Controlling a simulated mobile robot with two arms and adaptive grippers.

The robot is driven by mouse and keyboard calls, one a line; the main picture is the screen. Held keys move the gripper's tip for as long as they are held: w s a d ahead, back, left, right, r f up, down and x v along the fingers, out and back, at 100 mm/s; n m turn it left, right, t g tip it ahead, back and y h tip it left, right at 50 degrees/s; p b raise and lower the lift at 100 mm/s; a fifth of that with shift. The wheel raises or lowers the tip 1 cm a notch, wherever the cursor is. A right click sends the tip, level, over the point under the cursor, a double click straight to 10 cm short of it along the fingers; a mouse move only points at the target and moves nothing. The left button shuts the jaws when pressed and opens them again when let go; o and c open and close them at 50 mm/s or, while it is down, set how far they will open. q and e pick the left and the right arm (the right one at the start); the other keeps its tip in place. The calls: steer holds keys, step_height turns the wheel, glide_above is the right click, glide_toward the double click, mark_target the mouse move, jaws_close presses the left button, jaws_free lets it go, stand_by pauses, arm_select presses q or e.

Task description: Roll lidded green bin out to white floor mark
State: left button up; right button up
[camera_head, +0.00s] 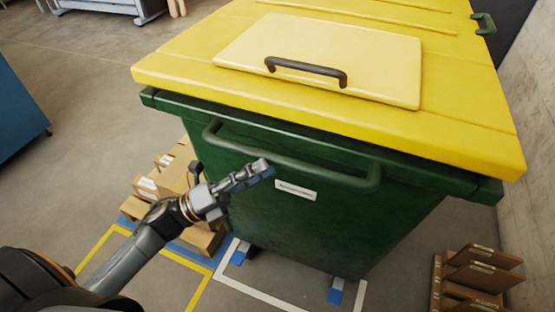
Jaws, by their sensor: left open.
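A large green bin (310,235) with a yellow lid (460,110) fills the middle and right of the head view. A dark handle (306,70) sits on a paler panel of the lid. A green bar handle (290,160) runs across the bin's near face, above a white label. My left gripper (262,168) is in front of the near face by the left part of the bar; I cannot tell whether it touches. It is open, with nothing seen in it. White floor marking (262,294) shows under the bin's near edge. My right gripper is out of view.
Cardboard boxes (172,180) stand left of the bin within yellow and blue floor tape. Brown stacked cartons (478,272) stand at the lower right, near a wall (530,130). A blue cabinet (15,110) is at the left edge. Open floor (85,130) lies between.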

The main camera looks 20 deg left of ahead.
arm_select(q)
steer(key=v, duration=0.6)
steer(key=shift+a, duration=0.2)
steer(key=shift+s, duration=0.15)
